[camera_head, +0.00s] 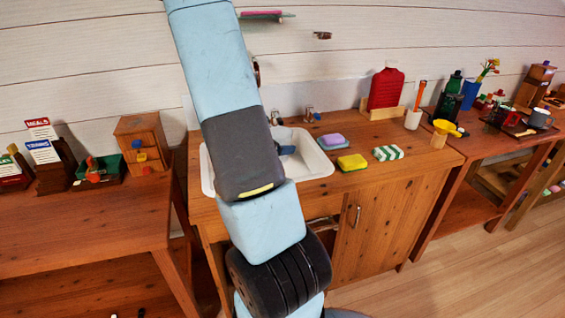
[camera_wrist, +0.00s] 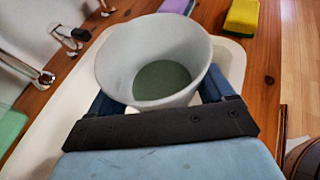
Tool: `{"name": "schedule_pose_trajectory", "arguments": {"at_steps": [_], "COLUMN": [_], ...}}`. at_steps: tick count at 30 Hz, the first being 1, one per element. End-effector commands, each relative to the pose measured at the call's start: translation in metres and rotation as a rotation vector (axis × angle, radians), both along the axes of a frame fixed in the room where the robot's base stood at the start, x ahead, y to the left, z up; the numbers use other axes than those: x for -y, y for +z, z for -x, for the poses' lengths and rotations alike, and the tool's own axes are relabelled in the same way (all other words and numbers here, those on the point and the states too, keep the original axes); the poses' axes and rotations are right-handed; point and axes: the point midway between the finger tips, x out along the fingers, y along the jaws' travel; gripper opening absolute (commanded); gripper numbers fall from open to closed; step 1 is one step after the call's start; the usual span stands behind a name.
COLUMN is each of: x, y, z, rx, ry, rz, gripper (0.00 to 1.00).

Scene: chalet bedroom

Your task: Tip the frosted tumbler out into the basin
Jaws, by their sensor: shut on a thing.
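The frosted tumbler (camera_wrist: 120,72) is a pale grey-white cup in the wrist view, with its mouth facing the camera and a grey-green round area visible at its bottom. I cannot tell whether that is contents or the cup's floor. My gripper (camera_wrist: 155,105) is shut on the tumbler, with a blue finger on each side. The white basin (camera_wrist: 232,58) lies behind and below the tumbler. In the head view the basin (camera_head: 318,165) is set in the wooden counter, and my arm covers its left middle. The tumbler is hidden there; a dark blue bit of my gripper (camera_head: 286,150) shows over the basin.
Taps (camera_head: 309,115) stand behind the basin. A purple sponge (camera_head: 332,140), a yellow-green sponge (camera_head: 352,162) and a green-white striped block (camera_head: 388,153) lie right of it.

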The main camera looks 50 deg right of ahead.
Motion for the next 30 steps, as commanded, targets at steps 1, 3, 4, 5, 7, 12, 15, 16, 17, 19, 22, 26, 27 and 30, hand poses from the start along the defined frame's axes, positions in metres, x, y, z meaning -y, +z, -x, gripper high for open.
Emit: {"name": "schedule_pose_trajectory", "arguments": {"at_steps": [1, 3, 4, 5, 7, 12, 15, 16, 17, 19, 22, 26, 27, 30], "x": [0.003, 0.005, 0.005, 0.006, 0.006, 0.006, 0.006, 0.006, 0.006, 0.006, 0.006, 0.005, 0.005, 0.002], "y": [-0.010, -0.020, -0.024, -0.028, -0.037, -0.052, -0.055, -0.055, -0.055, -0.055, -0.055, -0.055, -0.055, -0.056], "z": [0.010, 0.015, 0.017, 0.019, 0.021, 0.023, 0.023, 0.023, 0.023, 0.023, 0.023, 0.023, 0.023, 0.022], "rx": [-0.008, -0.008, -0.009, -0.007, -0.007, -0.003, -0.002, -0.002, -0.001, -0.001, -0.001, -0.001, -0.002, -0.007], "ry": [-0.028, -0.048, -0.052, -0.058, -0.063, -0.068, -0.069, -0.069, -0.069, -0.069, -0.069, -0.068, -0.067, -0.067], "rz": [-0.001, 0.002, 0.002, 0.003, 0.003, 0.002, 0.002, 0.002, 0.003, 0.003, 0.003, 0.003, 0.002, 0.002], "gripper": [0.43, 0.43, 0.43, 0.43, 0.43, 0.43, 0.43, 0.43, 0.43, 0.43, 0.43, 0.43, 0.43, 0.43]}}
